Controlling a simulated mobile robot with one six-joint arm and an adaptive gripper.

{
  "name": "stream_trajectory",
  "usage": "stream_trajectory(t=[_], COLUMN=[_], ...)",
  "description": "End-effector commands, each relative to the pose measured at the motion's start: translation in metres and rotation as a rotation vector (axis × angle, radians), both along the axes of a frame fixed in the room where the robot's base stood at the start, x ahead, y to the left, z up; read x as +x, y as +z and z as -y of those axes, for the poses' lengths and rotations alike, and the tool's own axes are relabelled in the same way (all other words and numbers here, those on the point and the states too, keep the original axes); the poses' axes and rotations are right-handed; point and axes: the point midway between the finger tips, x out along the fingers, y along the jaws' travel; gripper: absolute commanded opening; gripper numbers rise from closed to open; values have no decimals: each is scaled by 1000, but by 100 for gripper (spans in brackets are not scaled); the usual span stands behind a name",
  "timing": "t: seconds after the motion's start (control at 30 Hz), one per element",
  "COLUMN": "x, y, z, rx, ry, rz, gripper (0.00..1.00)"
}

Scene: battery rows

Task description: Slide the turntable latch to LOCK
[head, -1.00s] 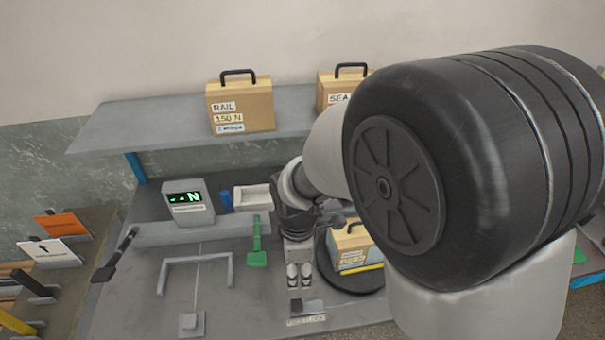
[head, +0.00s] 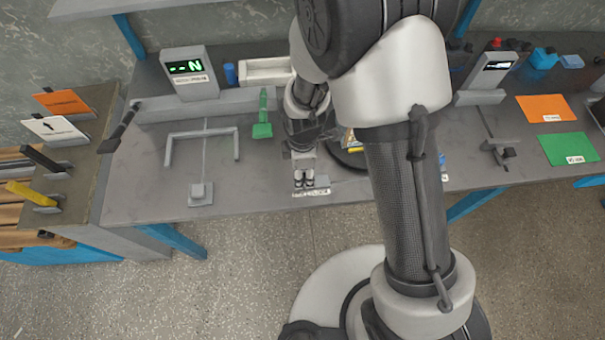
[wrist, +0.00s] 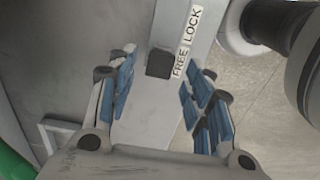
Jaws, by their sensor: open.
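The latch is a small black block (wrist: 159,63) on a pale grey plate (wrist: 147,108) in the wrist view. It sits beside the word FREE on the label (wrist: 187,42); LOCK is farther up the same strip. My gripper (wrist: 160,88) is open, with its blue-padded fingers on either side of the plate and the block between and beyond them. No contact shows. In the head view my gripper (head: 303,181) points down just behind the label at the bench's front edge and hides the block. The turntable (head: 347,158) is mostly hidden behind my arm.
On the right are a grey fixture (head: 499,148) and orange (head: 545,108) and green (head: 568,149) mats.

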Motion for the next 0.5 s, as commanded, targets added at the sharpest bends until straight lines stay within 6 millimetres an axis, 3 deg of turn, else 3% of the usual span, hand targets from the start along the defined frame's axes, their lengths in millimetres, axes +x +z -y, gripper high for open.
stream_trajectory(t=[0.17, 0.5], x=[0, 0], y=[-15, -17], z=[0, 0], rx=[0, 0], ry=[0, 0], rz=[0, 1], gripper=[47, 45])
